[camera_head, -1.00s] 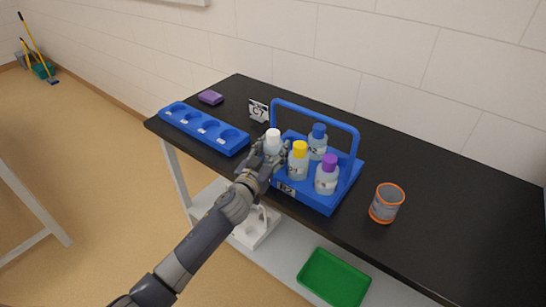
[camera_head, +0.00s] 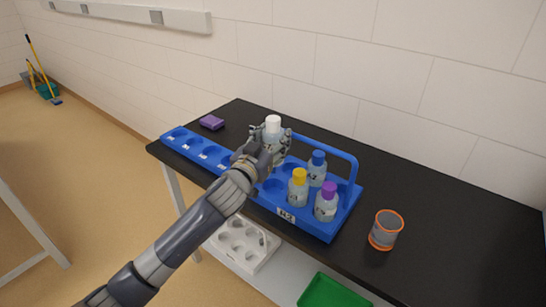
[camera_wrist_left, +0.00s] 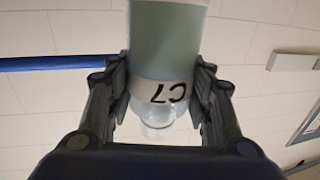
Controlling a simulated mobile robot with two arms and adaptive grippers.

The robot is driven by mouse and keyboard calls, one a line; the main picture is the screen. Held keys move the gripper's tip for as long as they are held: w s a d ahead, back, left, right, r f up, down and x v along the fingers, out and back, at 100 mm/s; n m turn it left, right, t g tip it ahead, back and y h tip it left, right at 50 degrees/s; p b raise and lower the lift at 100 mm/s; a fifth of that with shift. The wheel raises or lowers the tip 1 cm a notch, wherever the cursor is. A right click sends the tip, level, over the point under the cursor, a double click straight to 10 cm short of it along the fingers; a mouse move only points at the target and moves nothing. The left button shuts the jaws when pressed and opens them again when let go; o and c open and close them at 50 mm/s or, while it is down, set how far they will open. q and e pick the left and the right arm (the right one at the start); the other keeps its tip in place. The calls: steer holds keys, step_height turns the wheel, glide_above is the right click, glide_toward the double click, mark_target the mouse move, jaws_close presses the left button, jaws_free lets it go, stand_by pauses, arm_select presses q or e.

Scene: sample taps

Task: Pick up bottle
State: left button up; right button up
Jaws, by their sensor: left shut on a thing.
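My left gripper (camera_head: 266,143) is shut on a white-capped bottle (camera_head: 273,122) and holds it upright above the left end of the blue carrier (camera_head: 327,226). In the left wrist view the bottle (camera_wrist_left: 167,50) sits between both fingers (camera_wrist_left: 162,105), and its label looks like "C7". The carrier still holds a yellow-capped bottle (camera_head: 298,187), a blue-capped bottle (camera_head: 317,168) and a purple-capped bottle (camera_head: 326,202). The front left hole of the carrier is empty. My right gripper is not in view.
A blue rack (camera_head: 190,143) with empty round holes lies left of the carrier on the black table (camera_head: 445,226). A purple block (camera_head: 211,122) is behind the rack. A grey cup with orange rims (camera_head: 386,229) stands at the right. The carrier's handle arches (camera_head: 352,160) close to the gripper.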

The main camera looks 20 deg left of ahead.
arm_select(q)
step_height(320, 180, up, 14)
steer(key=shift+f, duration=0.25)
steer(key=shift+r, duration=0.35)
steer(key=shift+d, duration=0.1)
steer(key=s+d+f, duration=0.3)
steer(key=s+f, duration=0.8)
steer(key=f, duration=0.2)
steer(key=s+a+f+n+y, duration=0.1)
steer(key=s+f, duration=0.2)
steer(key=s, duration=0.3)
steer(key=s+a+f+y, duration=0.1)
steer(key=s+f, duration=0.3)
steer(key=s, duration=0.3)
step_height(320, 180, down, 7)
step_height(320, 180, up, 8)
steer(key=shift+f, duration=0.2)
